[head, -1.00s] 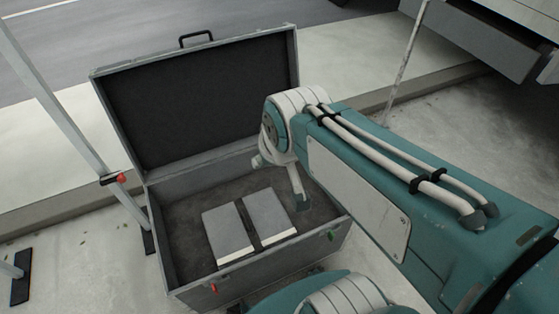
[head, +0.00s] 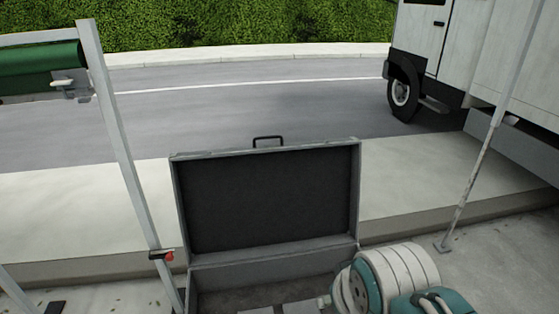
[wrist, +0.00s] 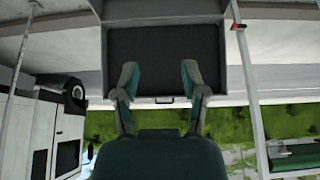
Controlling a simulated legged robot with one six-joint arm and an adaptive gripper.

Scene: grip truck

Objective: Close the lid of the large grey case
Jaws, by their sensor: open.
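The large grey case (head: 222,275) stands on the pavement in the lower middle of the head view. Its lid (head: 270,200) is up, with the dark lining facing me and a black handle (head: 268,141) on the top edge. Grey blocks (head: 303,307) inside the case are mostly cut off by the lower edge. In the wrist view, which is upside down, the lid (wrist: 165,50) and handle (wrist: 164,100) show beyond my gripper (wrist: 160,76). Its two fingers are apart with nothing between them. In the head view my arm covers the case's right front; the fingers cannot be made out there.
A metal stand (head: 125,150) with a green roll (head: 38,70) rises left of the case. A slanted pole (head: 480,165) stands at the right. A white truck (head: 455,50) is parked on the road behind. The kerb strip (head: 80,215) behind the case is clear.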

